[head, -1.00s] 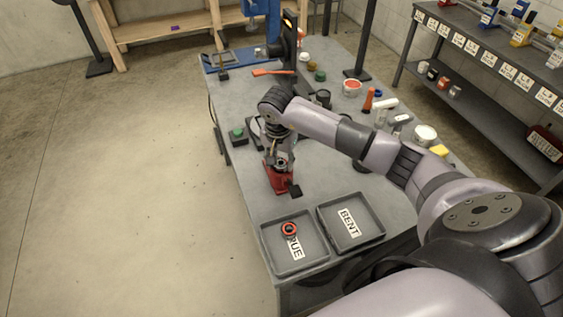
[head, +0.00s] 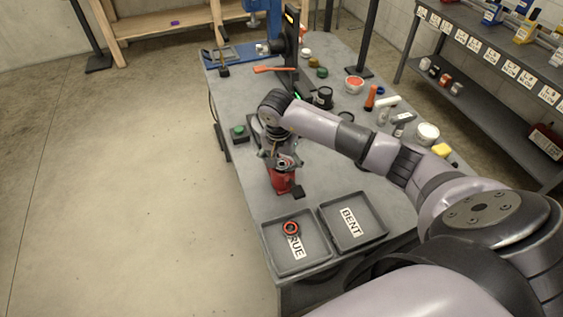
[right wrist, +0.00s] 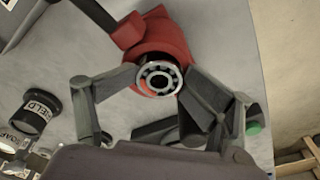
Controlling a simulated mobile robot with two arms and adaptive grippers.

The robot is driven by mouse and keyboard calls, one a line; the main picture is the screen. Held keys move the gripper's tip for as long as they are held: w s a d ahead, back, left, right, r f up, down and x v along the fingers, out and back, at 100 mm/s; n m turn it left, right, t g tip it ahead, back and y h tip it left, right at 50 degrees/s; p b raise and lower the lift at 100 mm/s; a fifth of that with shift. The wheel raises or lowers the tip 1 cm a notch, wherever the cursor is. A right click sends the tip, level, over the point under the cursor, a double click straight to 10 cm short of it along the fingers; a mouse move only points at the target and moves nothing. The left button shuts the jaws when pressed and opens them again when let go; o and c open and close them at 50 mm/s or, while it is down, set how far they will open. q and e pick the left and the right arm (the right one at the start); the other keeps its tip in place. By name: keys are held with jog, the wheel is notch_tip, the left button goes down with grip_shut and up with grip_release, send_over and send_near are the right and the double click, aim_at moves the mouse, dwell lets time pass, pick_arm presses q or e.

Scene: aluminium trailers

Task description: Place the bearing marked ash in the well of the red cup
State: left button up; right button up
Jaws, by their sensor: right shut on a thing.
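The red cup (head: 281,184) stands on the grey bench and also shows in the right wrist view (right wrist: 160,33), with a dark handle-like arm out to one side. My right gripper (head: 284,163) is at the cup's top. In the right wrist view its fingertips (right wrist: 158,79) are closed on both sides of a silver ring bearing (right wrist: 157,66), with the red cup right behind it. I cannot tell whether the bearing touches the cup's well. No ash marking is legible. My left gripper is not in view.
Two grey trays lie on the near bench: one lettered "RUE" (head: 273,258) with a red-rimmed ring (head: 291,228) in it, one marked BENT (head: 374,234). A green button (head: 239,131) is left of the cup. Small jars and tools line the right side.

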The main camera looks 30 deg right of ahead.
aim_at(280, 166)
jog(key=shift+s+r+p, duration=0.2)
jog(key=shift+r+p, duration=0.05)
jog(key=shift+p, duration=0.15)
jog(key=shift+w+d+r+p, duration=0.1)
jog(key=shift+r+p, duration=0.3)
jog(key=shift+r, duration=0.1)
jog(key=shift+r+b, duration=0.7)
jog(key=shift+b, duration=0.2)
notch_tip(280, 166, up, 10)
jog(key=a+b, duration=0.1)
jog(key=b, duration=0.1)
jog(key=shift+s+b, duration=0.25)
jog(key=shift+b, duration=0.15)
